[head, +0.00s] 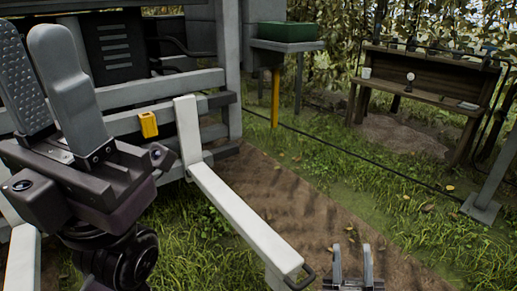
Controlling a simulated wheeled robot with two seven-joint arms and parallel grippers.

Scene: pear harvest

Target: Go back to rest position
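My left gripper (38,62) is large and close at the left edge, its fingers pointing up. The ridged inner pad of one finger shows, with the other finger standing apart from it; it is open and I see nothing held. My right gripper (353,255) shows only its two upright fingers and part of its body at the bottom edge, right of centre. There is a gap between its fingers, and it is open and empty. The arm behind it is out of view. No pear can be made out.
A grey metal frame with a white bar (240,212) reaches toward the lower middle, close left of my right gripper. A green crate (286,32) stands on a stand behind. A wooden bench (425,98) is at the back right. Grass and a dirt path are open between.

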